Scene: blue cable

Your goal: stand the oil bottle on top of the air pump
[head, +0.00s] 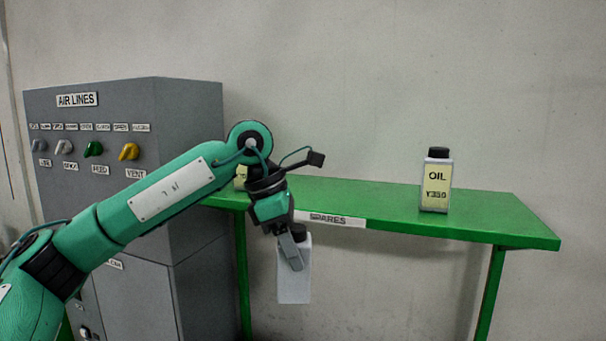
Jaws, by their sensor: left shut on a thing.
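My left gripper (294,255) is shut on a white bottle (294,285) with a dark cap, gripped near its top. The bottle hangs roughly upright in front of the green table, below its top edge in the picture; no label shows on its visible side. Another white bottle (436,185), with a black cap and a yellow label reading OIL, stands upright on the right part of the table. A third labelled container (241,175) is mostly hidden behind my left arm. I see no air pump in this view. My right gripper is not in view.
The green table (500,219) has a SPARES sign (327,219) on its front edge. Its top is clear between the arm and the OIL bottle. A grey AIR LINES cabinet (190,125) with several knobs stands at the left, behind my left arm.

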